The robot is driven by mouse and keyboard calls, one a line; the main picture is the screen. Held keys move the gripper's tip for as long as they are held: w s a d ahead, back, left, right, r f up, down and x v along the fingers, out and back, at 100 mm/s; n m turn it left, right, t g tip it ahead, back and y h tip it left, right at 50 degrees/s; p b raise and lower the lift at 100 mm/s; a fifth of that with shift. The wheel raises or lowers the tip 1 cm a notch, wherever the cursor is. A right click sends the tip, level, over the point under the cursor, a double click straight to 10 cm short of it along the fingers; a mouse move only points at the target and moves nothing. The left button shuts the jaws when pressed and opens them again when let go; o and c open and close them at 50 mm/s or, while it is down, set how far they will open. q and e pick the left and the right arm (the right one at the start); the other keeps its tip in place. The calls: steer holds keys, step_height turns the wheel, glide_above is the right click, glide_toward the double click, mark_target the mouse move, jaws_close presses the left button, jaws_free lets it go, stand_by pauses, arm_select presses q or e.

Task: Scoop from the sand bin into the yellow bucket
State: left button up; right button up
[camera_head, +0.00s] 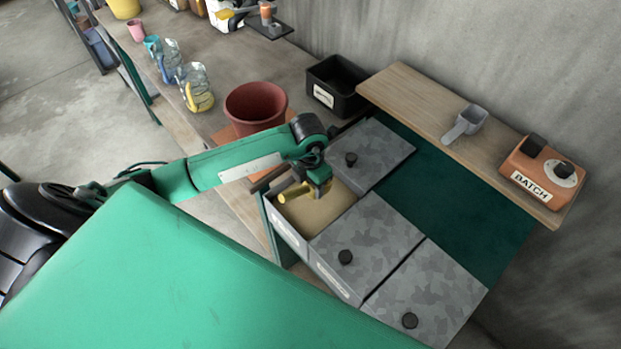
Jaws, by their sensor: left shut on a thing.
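The sand bin (318,212) is the open bin at the left of the row, with tan sand in it. My left gripper (312,187) is over the sand bin, shut on a yellow, rod-like thing (291,194), perhaps the handle of a scoop. Whether it touches the sand I cannot tell. A yellow bucket (124,8) stands far off at the top left, partly cut by the picture edge. My right gripper is not in view.
A grey lid (377,151) lies behind the open bin; two more lids (368,246) (430,296) cover the neighbouring bins. A red-brown bucket (256,106), black crate (334,88) and several clear jugs (196,86) stand behind. A shelf holds a grey scoop (467,122) and orange BATCH box (541,172).

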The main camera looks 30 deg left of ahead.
mark_target(311, 191)
arm_select(q)
step_height(311, 191, down, 4)
steer(key=shift+r+g+b, duration=0.1)
steer(key=shift+g+b, duration=0.2)
steer(key=shift+b, duration=0.5)
steer(key=shift+w+f+b, duration=0.1)
steer(key=shift+f+b, duration=1.8)
steer(key=shift+f, duration=0.6)
steer(key=shift+d+r, duration=0.1)
